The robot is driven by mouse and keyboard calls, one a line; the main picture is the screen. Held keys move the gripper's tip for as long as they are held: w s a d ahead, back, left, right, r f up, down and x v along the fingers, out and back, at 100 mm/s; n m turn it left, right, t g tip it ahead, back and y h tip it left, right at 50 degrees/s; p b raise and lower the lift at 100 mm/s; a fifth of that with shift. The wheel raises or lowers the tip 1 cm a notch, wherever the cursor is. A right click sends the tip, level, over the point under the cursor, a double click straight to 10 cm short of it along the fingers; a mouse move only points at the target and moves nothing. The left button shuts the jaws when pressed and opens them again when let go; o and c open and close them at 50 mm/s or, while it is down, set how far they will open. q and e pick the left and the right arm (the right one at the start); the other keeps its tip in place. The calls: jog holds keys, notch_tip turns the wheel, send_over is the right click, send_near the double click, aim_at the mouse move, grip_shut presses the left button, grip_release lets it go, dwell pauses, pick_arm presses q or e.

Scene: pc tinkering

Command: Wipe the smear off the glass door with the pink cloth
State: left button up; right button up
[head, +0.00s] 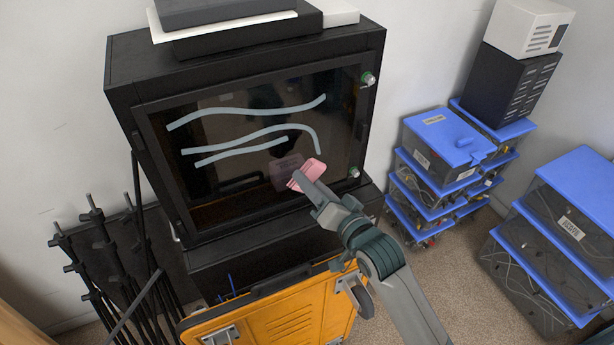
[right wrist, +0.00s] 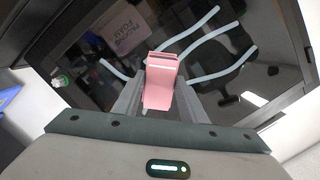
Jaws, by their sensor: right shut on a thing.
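The glass door (head: 240,178) is the dark front of a black cabinet. A pale blue-grey smear in several wavy streaks (head: 248,110) runs across its upper and middle part, and streaks also show in the right wrist view (right wrist: 205,30). My right gripper (head: 304,178) is shut on the pink cloth (head: 313,169), in front of the lower right part of the door. In the right wrist view the cloth (right wrist: 160,82) sticks out between the fingers. My left gripper is not in view.
An orange case (head: 285,312) stands below the cabinet. Black stands (head: 105,250) lean at the left. Blue-lidded bins (head: 440,150) are stacked at the right, with more bins (head: 570,215) nearer. Carpet shows between the stacks.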

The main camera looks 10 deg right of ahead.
jog(key=shift+v, duration=1.1)
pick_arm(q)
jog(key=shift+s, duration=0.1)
pick_arm(e)
jog(key=shift+a, duration=0.2)
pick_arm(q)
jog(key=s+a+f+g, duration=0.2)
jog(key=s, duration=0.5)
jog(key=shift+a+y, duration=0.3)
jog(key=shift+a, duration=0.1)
pick_arm(e)
jog(key=v, duration=0.7)
jog(key=shift+s+a+f, duration=0.2)
jog(key=shift+a+f, duration=0.1)
jog(key=shift+f, duration=0.15)
